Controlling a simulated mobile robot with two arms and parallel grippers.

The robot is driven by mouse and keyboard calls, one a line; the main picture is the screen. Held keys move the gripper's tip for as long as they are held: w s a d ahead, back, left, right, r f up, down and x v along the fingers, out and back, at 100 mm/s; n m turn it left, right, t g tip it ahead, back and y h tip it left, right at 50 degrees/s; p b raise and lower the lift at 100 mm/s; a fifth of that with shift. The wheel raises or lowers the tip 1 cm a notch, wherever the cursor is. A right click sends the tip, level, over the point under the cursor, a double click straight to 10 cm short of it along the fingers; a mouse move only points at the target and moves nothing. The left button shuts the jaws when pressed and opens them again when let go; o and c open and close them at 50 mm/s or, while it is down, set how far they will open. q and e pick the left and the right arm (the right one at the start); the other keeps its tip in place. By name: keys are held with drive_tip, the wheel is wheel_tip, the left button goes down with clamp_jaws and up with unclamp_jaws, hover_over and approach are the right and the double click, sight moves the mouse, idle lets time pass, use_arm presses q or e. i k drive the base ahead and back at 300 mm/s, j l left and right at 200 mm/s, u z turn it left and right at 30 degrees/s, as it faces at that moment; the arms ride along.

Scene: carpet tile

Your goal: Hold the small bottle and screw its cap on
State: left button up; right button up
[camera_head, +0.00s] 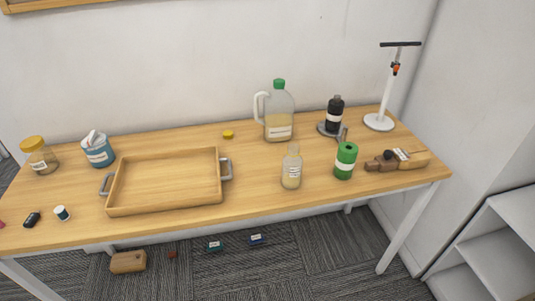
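A small clear bottle (291,171) with a pale label stands upright near the front edge of the table, right of centre. Its narrow neck shows no coloured cap. A small yellow cap-like disc (228,134) lies on the table further back, left of the big jug. I cannot tell whether it belongs to the small bottle. Neither of my grippers is in view.
A wooden tray (166,207) fills the left-middle of the table (258,207). A green-capped jug (279,117), green can (345,161), black bottle (335,113) and white pump (380,121) stand right. A yellow-lidded jar (39,158) and blue tub (98,154) stand left.

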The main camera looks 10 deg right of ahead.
sight(292, 162)
drive_tip(key=i+j, duration=0.15)
drive_tip(key=i, duration=0.3)
drive_tip(key=i+j, duration=0.15)
drive_tip(key=i, duration=0.3)
